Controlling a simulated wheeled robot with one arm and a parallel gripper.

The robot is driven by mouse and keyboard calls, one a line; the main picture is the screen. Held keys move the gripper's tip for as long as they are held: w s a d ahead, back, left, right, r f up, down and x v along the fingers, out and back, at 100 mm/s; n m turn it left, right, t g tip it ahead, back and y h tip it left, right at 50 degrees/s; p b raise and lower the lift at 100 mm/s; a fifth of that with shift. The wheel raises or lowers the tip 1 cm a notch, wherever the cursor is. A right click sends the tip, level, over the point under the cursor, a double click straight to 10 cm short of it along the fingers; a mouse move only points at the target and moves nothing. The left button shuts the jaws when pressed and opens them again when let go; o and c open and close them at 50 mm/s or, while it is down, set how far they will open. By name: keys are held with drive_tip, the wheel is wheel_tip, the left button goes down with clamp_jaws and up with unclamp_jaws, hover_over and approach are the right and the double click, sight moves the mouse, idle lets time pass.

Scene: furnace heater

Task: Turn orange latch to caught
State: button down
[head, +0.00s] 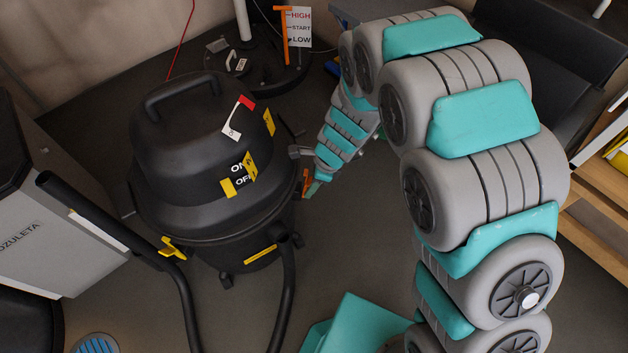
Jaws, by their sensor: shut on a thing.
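The black drum-shaped vacuum (190,120) stands on the floor left of centre. An orange latch (306,182) shows as a small piece at the right side of its body, just below the lid rim. My gripper (305,170) reaches in from the right and is shut on the orange latch. The fingers and vacuum side partly hide the latch, so I cannot tell its exact angle or whether it is caught. A yellow latch (173,247) sits on the vacuum's front left side.
A black hose (185,300) curves in front of the vacuum. Behind stands a heater base (265,75) with an upright orange lever (285,35) beside a HIGH/START/LOW label (299,27). A grey cabinet (50,220) is at left, wooden shelves (600,190) at right. Floor between vacuum and my arm is clear.

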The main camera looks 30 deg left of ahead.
drive_tip(key=shift+a, duration=0.1)
idle(0.5)
drive_tip(key=c, duration=0.6)
unclamp_jaws()
drive_tip(key=shift+s, duration=0.1)
drive_tip(key=shift+o, duration=0.2)
drive_tip(key=v, duration=0.7)
drive_tip(key=shift+r, duration=0.35)
